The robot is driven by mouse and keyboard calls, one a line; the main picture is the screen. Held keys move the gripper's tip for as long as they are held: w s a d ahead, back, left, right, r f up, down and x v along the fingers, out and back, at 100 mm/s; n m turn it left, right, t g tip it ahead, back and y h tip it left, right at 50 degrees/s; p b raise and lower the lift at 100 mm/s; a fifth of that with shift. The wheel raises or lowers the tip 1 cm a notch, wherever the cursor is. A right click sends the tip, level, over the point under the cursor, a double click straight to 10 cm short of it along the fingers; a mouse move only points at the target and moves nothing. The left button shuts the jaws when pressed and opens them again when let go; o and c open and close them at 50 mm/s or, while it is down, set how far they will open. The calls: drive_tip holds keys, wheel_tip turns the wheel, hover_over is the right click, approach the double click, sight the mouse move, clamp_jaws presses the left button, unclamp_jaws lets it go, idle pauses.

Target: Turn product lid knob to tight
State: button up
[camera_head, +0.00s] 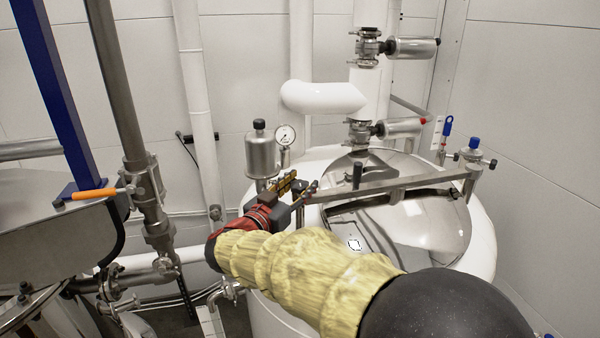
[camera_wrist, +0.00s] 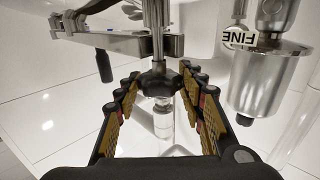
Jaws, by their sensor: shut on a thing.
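The product tank's lid (camera_head: 425,225) is a shiny steel dome with a flat steel bar (camera_head: 400,183) across it. The black lid knob (camera_wrist: 160,78) has several lobes and sits on a metal rod at the bar's end. My gripper (camera_wrist: 160,84) is shut on the knob, with its yellow-padded fingers on either side. In the head view my gripper (camera_head: 288,187) is at the left end of the bar, and its fingers mostly hide the knob there. The knob's exact turn angle cannot be told.
A steel canister (camera_head: 261,155) and a round gauge (camera_head: 285,135) stand close behind my gripper. A black upright handle (camera_head: 357,175) rises from the bar. White pipes rise behind the tank.

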sight(300, 182)
drive_tip(key=m+g+h+p, duration=0.3)
drive_tip(key=m+g+h, duration=0.1)
drive_tip(key=h, duration=0.1)
drive_tip(key=shift+a+f+m+g, duration=0.1)
drive_tip(key=shift+m+g, duration=0.2)
drive_tip(key=shift+g, duration=0.1)
drive_tip(key=m+g+h, duration=0.2)
drive_tip(key=g, duration=0.1)
drive_tip(key=shift+f, duration=0.1)
drive_tip(key=shift+m+g+h, duration=0.7)
drive_tip(key=shift+m+g, duration=0.3)
drive_tip(key=shift+g, duration=0.5)
drive_tip(key=o, duration=1.1)
drive_tip(key=shift+o, duration=0.4)
drive_tip(key=shift+r, duration=0.25)
wheel_tip(300, 182, up, 10)
drive_tip(key=shift+f, duration=0.1)
